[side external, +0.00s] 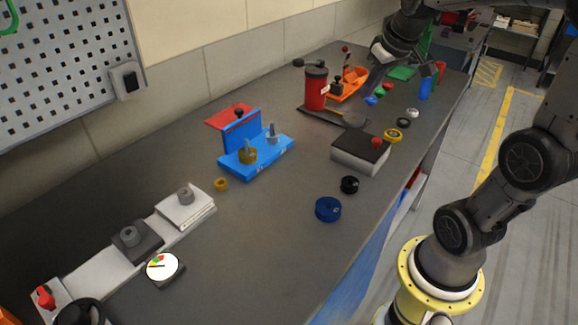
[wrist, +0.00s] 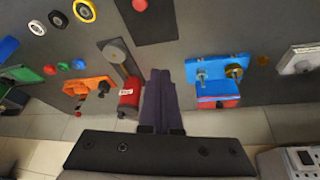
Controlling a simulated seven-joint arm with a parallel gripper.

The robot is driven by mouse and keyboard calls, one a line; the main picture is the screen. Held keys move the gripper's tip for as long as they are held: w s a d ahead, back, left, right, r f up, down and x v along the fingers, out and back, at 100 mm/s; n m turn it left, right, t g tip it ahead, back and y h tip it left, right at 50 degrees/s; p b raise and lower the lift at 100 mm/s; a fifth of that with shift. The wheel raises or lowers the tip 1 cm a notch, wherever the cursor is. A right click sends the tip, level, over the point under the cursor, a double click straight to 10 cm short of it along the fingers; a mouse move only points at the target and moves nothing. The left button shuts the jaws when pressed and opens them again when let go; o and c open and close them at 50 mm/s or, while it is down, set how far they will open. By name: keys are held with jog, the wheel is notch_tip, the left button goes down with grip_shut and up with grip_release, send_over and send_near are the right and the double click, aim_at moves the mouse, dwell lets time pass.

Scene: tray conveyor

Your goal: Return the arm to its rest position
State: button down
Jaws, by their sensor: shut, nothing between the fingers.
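My gripper (side external: 371,84) is at the far part of the bench in the side view, raised above the grey top behind the red cylinder. In the wrist view its two dark fingers (wrist: 160,76) lie side by side, shut, with nothing between them. The red cylinder (side external: 315,90) with a black crank stands upright just left of the gripper in the side view. It also shows in the wrist view (wrist: 129,98), beside the fingers and apart from them.
The blue fixture (side external: 262,158) stands mid-bench. A box with a black top and red button (side external: 362,152) is nearer the front edge. An orange tray (side external: 348,92) and several coloured rings and caps lie near the gripper. A tiled wall (side external: 240,62) borders the back.

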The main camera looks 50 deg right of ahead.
jog(key=s+a+r+n+t+y, duration=0.15)
jog(key=s+a+n, duration=0.3)
jog(key=a, duration=0.85)
jog(key=s+a+f, duration=0.3)
jog(key=s+a, duration=0.1)
jog(key=s, duration=0.4)
jog(key=shift+a+f+m, duration=0.15)
jog(key=shift+f+m, duration=0.2)
